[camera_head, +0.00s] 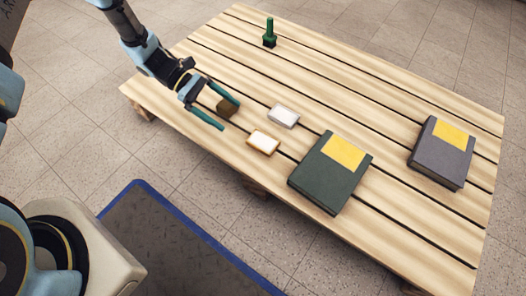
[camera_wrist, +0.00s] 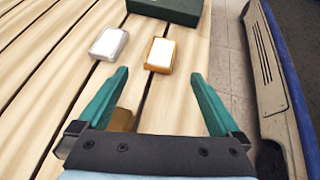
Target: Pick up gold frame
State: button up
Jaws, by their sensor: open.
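The gold frame (camera_head: 263,142) is a small flat block with a white top and gold edges. It lies on the slatted wooden table near its front edge. In the wrist view the gold frame (camera_wrist: 160,54) is just ahead of the fingertips, centred between them. My gripper (camera_head: 230,114) has dark green fingers. In the wrist view my gripper (camera_wrist: 160,74) is open with its fingers wide apart and apart from the frame. A small brown block (camera_head: 228,106) shows by the fingers; in the wrist view it is partly hidden behind the gripper's base.
A silver-edged white block (camera_head: 283,116) lies close to the gold frame. A dark green book (camera_head: 331,176) and a grey book (camera_head: 441,152) lie to the right. A green stamp-like object (camera_head: 269,33) stands at the far edge. The table's (camera_head: 365,75) far middle is clear.

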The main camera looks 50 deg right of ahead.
jog(key=b, duration=0.2)
send_near(260, 140)
jog(key=x, duration=0.3)
jog(key=shift+d+f, duration=0.15)
jog(key=shift+d, duration=0.15)
jog(key=b+x, duration=0.2)
jog(key=x, duration=0.1)
jog(key=b+x, duration=0.1)
jog(key=shift+s+a+f, duration=0.2)
jog(key=shift+s+f, duration=0.05)
jog(key=shift+s, duration=0.4)
jog(key=shift+c, duration=0.2)
